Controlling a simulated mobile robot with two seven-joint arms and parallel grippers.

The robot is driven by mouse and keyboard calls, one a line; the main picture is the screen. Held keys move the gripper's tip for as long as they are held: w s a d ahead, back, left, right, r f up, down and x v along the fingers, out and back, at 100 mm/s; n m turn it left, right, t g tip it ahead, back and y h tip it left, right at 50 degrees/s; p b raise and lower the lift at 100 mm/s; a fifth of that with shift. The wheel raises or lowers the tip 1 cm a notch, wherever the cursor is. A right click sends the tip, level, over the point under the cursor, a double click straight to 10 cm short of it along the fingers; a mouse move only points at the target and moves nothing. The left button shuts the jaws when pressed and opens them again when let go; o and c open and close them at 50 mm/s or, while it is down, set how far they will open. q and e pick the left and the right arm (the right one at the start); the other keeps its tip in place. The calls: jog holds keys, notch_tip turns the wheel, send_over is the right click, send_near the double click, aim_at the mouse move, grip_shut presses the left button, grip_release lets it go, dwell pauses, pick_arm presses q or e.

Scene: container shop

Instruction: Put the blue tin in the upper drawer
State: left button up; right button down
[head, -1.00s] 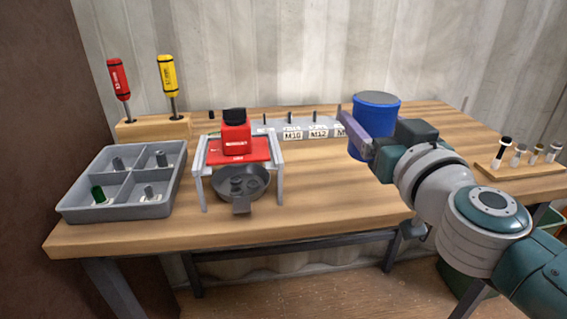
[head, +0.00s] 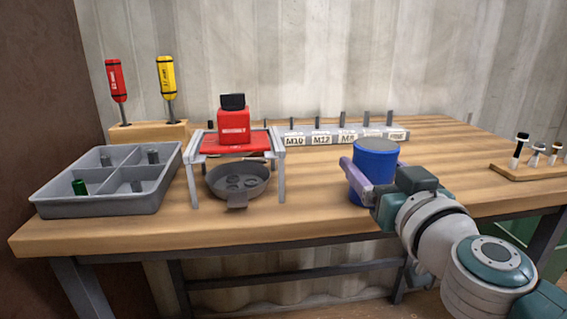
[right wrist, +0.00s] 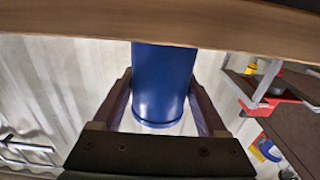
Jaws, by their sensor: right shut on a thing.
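The blue tin (head: 375,172) is an upright cylinder with a grey-blue top, over the front right part of the wooden workbench. My right gripper (head: 368,182) is shut around its sides. In the right wrist view the tin (right wrist: 163,85) sits between both fingers. I cannot tell whether its base touches the bench. No drawer can be made out in these frames. My left gripper is not in view.
A metal stand (head: 282,180) holds a red bottle (head: 233,122) above a dark pan (head: 238,182). A grey divided tray (head: 110,205) is at the left. A labelled bolt rack (head: 345,136) stands behind. Bench top (head: 320,200) between stand and tin is clear.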

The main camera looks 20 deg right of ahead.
grip_release()
